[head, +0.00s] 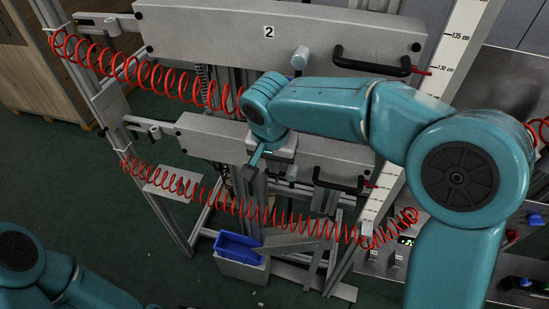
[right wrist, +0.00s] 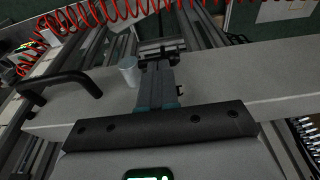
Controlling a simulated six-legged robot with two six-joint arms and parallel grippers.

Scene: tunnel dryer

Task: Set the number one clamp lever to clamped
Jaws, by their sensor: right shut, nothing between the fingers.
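The lower grey beam (head: 205,137) crosses the middle of the head view; no number shows on it, and the upper beam carries a "2". A pale cylindrical knob, apparently the lower beam's clamp lever (right wrist: 129,70), stands just left of my fingers in the right wrist view. In the head view only a small part of the knob (head: 292,172) shows beside my wrist. My right gripper (head: 247,184) is shut and empty in front of this beam; its fingertips also show in the right wrist view (right wrist: 158,65). Whether they touch the lever cannot be told. My left gripper is out of view.
The number two beam (head: 225,30) hangs above, with its own pale knob (head: 300,57) and black handle (head: 370,66). A black handle (head: 340,182) sticks out right of my gripper. Red coiled hoses (head: 170,180) hang across the frame. A blue bin (head: 238,247) stands low.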

